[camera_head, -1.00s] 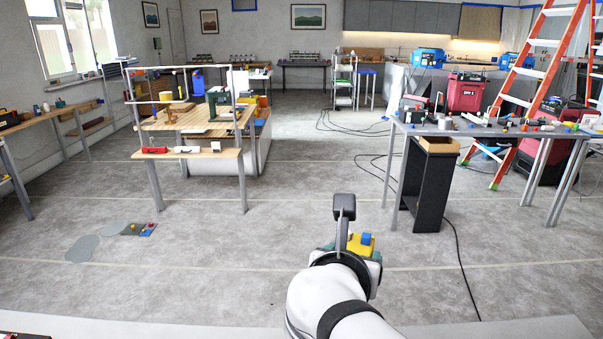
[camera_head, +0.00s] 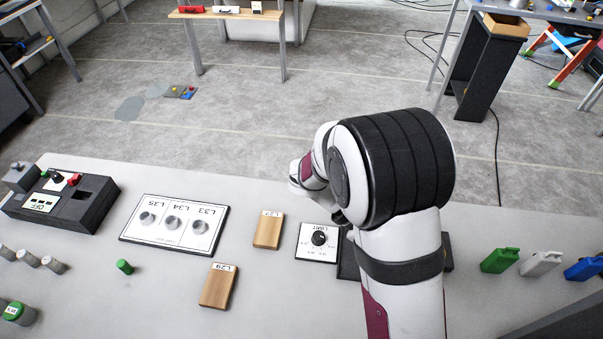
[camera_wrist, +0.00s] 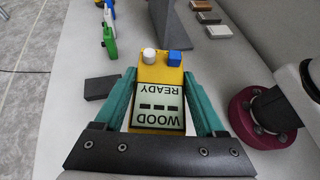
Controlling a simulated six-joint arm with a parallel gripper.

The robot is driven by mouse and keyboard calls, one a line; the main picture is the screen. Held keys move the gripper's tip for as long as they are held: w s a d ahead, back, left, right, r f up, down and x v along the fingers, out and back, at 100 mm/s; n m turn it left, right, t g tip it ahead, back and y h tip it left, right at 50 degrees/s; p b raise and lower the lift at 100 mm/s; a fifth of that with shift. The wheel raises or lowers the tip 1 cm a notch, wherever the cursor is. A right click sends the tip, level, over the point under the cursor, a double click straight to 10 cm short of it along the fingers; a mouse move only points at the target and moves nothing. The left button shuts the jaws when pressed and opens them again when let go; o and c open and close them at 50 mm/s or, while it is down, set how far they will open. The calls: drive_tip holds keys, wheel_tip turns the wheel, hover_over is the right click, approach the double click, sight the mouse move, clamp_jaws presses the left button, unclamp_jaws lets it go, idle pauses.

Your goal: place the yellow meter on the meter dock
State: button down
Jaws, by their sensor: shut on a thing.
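The yellow meter (camera_wrist: 158,74) is between the teal fingers of my gripper (camera_wrist: 160,82) in the wrist view. My gripper is shut on it. Its screen reads "WOOD READY" upside down, and a white knob and a blue block sit at its far end. In the head view my arm hides the meter and the gripper. A dark flat plate (camera_head: 347,258) shows partly at the left of my arm on the table. A dark block (camera_wrist: 100,87) lies left of the meter in the wrist view. I cannot tell which of these is the meter dock.
On the grey table (camera_head: 280,310), a LIMIT dial panel (camera_head: 317,242), wooden blocks (camera_head: 268,230) and a three-knob panel (camera_head: 172,225) lie left of my arm. Green (camera_head: 500,260), white (camera_head: 541,263) and blue (camera_head: 585,268) containers stand at the right.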

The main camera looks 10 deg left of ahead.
drive_tip(key=s+a+f+m+g+y, duration=0.2)
drive_tip(key=s+f+m+g+y, duration=0.25)
drive_tip(key=m+g, duration=0.3)
drive_tip(key=m+t+y, duration=1.1)
drive_tip(key=m+y, duration=0.9)
drive_tip(key=m, duration=0.6)
hover_over(330, 312)
wheel_tip(330, 312, down, 2)
drive_tip(key=shift+n, duration=0.25)
wheel_tip(330, 312, down, 10)
drive_tip(key=shift+f, duration=0.2)
drive_tip(key=shift+c, duration=1.2)
unclamp_jaws()
